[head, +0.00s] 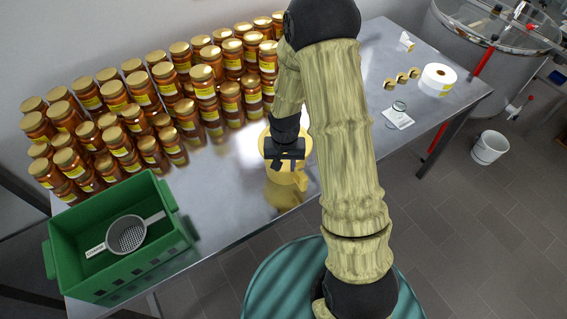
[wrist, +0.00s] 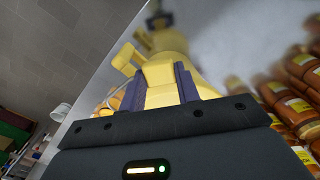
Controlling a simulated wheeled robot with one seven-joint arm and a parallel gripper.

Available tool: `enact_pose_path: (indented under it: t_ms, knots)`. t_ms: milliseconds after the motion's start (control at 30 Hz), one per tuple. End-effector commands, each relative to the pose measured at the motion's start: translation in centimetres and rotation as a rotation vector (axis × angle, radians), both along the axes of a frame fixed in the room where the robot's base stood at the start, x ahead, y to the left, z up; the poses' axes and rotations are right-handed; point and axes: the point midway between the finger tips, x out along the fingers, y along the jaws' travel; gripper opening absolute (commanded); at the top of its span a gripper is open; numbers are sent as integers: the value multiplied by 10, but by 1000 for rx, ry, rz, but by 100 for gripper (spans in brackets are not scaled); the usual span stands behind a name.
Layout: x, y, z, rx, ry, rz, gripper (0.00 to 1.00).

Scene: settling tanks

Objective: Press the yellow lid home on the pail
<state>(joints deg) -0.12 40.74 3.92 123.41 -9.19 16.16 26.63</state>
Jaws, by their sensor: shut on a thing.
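My gripper (head: 287,155) points down over the table at the near edge of the jar rows. In the wrist view its two dark fingers (wrist: 159,88) are shut on a yellow block-like part of the yellow lid (wrist: 158,72). The lid (head: 297,173) also shows in the head view, around and under my gripper, with a tab sticking out at its near right. A golden-yellow shape below it may be the pail or a reflection in the tabletop; I cannot tell. My gripper and arm hide part of the lid, and whether it sits level or flush is unclear.
Several rows of honey jars (head: 205,92) stand close behind and left. A green crate (head: 160,205) holding a strainer (head: 127,234) is at the left. A white roll (head: 438,78) and a small card (head: 398,117) lie right. A white bucket (head: 490,149) stands on the floor.

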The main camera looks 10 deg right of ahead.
Motion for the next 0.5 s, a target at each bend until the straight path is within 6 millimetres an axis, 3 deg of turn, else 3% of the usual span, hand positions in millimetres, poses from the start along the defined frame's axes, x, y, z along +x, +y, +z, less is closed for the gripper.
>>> enact_pose_path:
  t_ms: [300,333,433,500]
  knots:
    - [0,0,0,0,0,0,10]
    - [0,0,0,0,0,0,38]
    - [0,0,0,0,0,0,57]
    - [0,0,0,0,0,0,57]
